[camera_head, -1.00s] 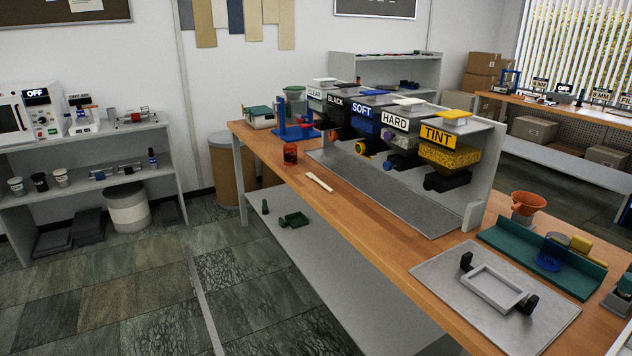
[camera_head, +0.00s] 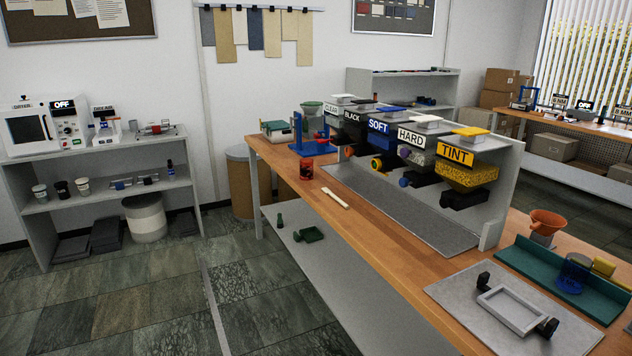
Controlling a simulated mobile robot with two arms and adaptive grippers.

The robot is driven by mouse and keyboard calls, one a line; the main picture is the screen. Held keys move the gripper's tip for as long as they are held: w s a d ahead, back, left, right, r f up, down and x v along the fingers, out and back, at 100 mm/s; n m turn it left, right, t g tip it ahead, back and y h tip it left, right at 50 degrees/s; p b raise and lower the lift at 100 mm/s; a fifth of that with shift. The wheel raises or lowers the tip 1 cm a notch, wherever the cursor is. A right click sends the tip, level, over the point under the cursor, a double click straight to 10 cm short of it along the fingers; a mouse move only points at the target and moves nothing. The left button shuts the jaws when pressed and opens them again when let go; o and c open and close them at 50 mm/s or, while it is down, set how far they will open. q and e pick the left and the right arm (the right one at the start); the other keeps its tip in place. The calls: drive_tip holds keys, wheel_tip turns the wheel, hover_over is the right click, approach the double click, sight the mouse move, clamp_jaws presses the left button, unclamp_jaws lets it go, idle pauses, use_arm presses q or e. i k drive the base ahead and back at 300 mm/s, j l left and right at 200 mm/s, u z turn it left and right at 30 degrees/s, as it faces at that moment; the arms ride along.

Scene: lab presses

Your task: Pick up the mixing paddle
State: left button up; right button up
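A pale, flat stick that looks like the mixing paddle (camera_head: 336,198) lies on the wooden bench (camera_head: 375,240), near its front edge. It lies just left of the grey mat under the dispensers and right of a red jar (camera_head: 306,168). Nothing covers it. Neither of my grippers shows in the head view.
Labelled dispensers (camera_head: 455,155) stand in a rack along the bench. A blue stand (camera_head: 310,135) is at the far end. A grey plate with a frame (camera_head: 512,305) and a green tray (camera_head: 570,285) are at the near right. The floor (camera_head: 130,300) at left is clear.

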sight(326, 190)
drive_tip(key=i+j+z, duration=0.2)
drive_tip(key=i+j, duration=1.05)
drive_tip(key=i, duration=0.1)
